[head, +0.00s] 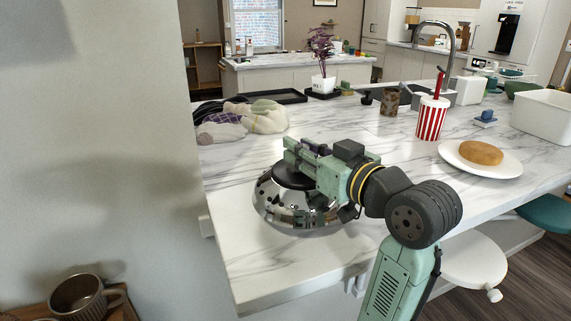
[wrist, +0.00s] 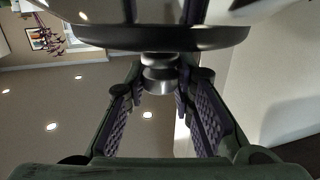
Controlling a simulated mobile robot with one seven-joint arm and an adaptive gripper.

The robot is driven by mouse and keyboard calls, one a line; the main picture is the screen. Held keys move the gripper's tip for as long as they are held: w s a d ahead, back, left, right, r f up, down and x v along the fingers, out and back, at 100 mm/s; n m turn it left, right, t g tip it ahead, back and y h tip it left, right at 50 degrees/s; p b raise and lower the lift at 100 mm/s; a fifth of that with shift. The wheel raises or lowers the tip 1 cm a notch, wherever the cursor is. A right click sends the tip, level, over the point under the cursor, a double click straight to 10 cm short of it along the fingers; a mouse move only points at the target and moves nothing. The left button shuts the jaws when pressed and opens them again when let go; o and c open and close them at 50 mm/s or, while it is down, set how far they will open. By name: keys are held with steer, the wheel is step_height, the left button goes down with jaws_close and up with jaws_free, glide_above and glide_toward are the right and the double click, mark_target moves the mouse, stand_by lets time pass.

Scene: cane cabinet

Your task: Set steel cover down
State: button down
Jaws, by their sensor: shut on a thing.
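The steel cover (head: 290,212) is a shiny dome with a black disc around its top, near the left front edge of the marble counter (head: 265,265). It looks upright, with its rim at or just above the counter; I cannot tell if it touches. My gripper (head: 298,152) is at the top of the cover and shut on its knob. In the wrist view, the cover's metal knob (wrist: 158,78) sits between the two ridged finger pads of my gripper (wrist: 160,100), under the black disc. The far side of the rim is hidden.
Cloth-like bags (head: 245,118) and a black tray (head: 275,96) lie behind the cover. A striped cup (head: 431,118), a plate (head: 502,166) with a bun (head: 481,152) and a white bin (head: 543,118) stand to the right. The counter's front left corner is clear.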

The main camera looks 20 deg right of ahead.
steer(key=x, duration=0.5)
steer(key=shift+a, duration=0.1)
step_height(320, 180, down, 4)
steer(key=b, duration=0.3)
steer(key=shift+w+r, duration=0.15)
steer(key=shift+r, duration=0.05)
steer(key=shift+f, duration=0.1)
steer(key=shift+f, duration=0.15)
steer(key=c, duration=1.4)
jaws_free()
steer(key=shift+o, duration=0.2)
steer(key=shift+r, duration=0.25)
steer(key=b+v, duration=0.2)
steer(key=v, duration=1)
